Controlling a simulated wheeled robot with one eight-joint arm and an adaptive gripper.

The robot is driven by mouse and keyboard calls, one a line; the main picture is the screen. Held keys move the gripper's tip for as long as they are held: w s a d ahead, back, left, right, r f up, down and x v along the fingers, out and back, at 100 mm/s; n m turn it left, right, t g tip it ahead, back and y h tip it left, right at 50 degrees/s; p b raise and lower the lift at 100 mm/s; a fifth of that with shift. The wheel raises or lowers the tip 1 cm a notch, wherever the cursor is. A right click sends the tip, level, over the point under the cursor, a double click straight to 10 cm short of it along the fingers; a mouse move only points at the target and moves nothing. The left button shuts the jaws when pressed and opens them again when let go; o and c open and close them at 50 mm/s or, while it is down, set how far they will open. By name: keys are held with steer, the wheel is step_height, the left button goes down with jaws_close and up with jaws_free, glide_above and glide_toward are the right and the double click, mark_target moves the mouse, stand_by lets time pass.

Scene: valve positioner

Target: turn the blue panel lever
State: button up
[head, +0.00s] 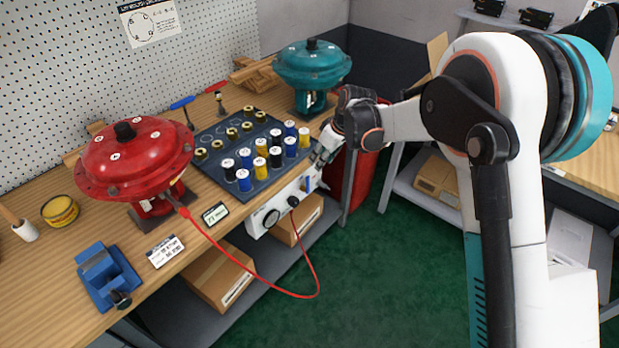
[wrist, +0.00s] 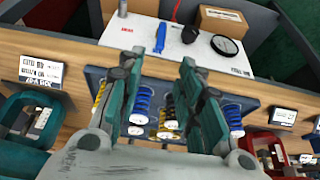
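The blue panel lever (head: 308,184) is on the front of a white panel box (head: 256,226) at the bench edge. In the wrist view the lever (wrist: 161,37) stands out from the white panel (wrist: 140,32), beyond my fingertips. A black knob (wrist: 190,34) and a round gauge (wrist: 224,46) are right of it there. My gripper (head: 322,156) is above the panel's right end in the head view. In the wrist view my gripper (wrist: 161,66) is open with two teal fingers apart. Nothing is held between them, and the lever looks apart from them.
A dark tray (head: 220,172) of blue, yellow and black springs sits on the bench behind the panel. A red actuator (head: 130,160) stands left, a teal actuator (head: 312,65) at the back. A red hose (head: 310,265) hangs before the panel. Green floor (head: 400,270) is open in front.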

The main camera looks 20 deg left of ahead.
mark_target(308, 180)
steer(key=b+x, duration=0.4)
steer(key=x, duration=1)
jaws_close()
